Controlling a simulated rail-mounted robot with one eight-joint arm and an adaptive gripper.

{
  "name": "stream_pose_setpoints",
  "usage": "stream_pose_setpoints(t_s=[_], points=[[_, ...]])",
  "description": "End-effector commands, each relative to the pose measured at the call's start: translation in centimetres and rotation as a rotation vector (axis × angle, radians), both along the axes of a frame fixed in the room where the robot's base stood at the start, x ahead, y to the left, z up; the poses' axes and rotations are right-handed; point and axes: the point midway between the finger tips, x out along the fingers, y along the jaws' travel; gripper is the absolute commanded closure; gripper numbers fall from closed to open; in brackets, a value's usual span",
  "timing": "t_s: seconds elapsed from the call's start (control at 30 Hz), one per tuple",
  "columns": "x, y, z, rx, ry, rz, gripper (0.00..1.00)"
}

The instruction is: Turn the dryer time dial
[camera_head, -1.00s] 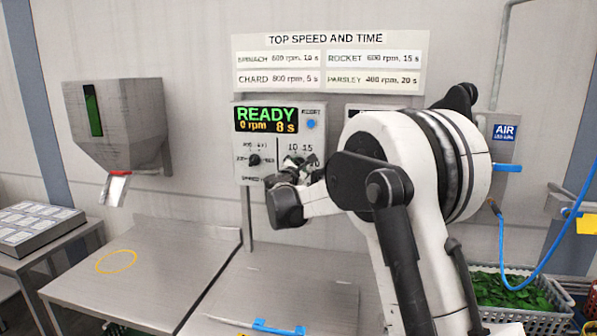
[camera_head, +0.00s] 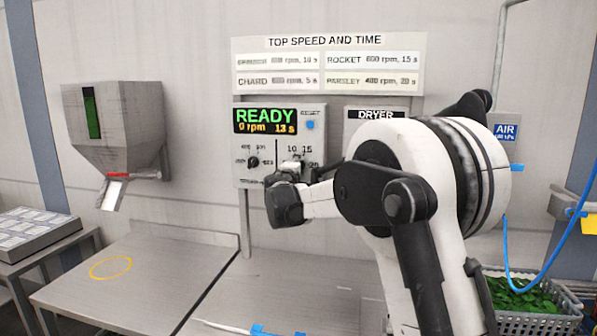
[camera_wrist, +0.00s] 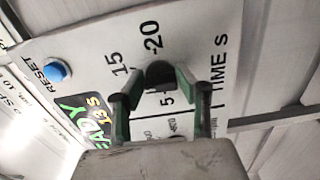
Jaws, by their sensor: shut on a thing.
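The dryer control panel (camera_head: 285,123) is on the wall, with a lit display (camera_head: 265,121) reading READY, 0 rpm and 13 s. The time dial (camera_wrist: 160,73) is a dark knob on the panel, marked 5, 15 and 20 around it in the wrist view. My gripper (camera_wrist: 160,92) is shut on the dial, with a green-edged finger on each side of it. In the head view my gripper (camera_head: 291,172) covers most of the dial. The speed dial (camera_head: 252,161) is to its left, apart from my gripper.
A blue reset button (camera_head: 310,125) is above the dial; it also shows in the wrist view (camera_wrist: 57,68). A settings sign (camera_head: 330,63) hangs above. A crate of greens (camera_head: 530,310) stands at lower right.

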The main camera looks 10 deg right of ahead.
Motion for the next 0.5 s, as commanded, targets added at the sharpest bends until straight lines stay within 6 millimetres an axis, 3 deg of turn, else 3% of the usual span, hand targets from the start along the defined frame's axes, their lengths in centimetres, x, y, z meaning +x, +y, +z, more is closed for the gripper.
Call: stream_pose_setpoints(t_s=[0.5], points=[[0.00, 0.04, -0.28, 0.348, -0.159, -0.001, 0.94]])
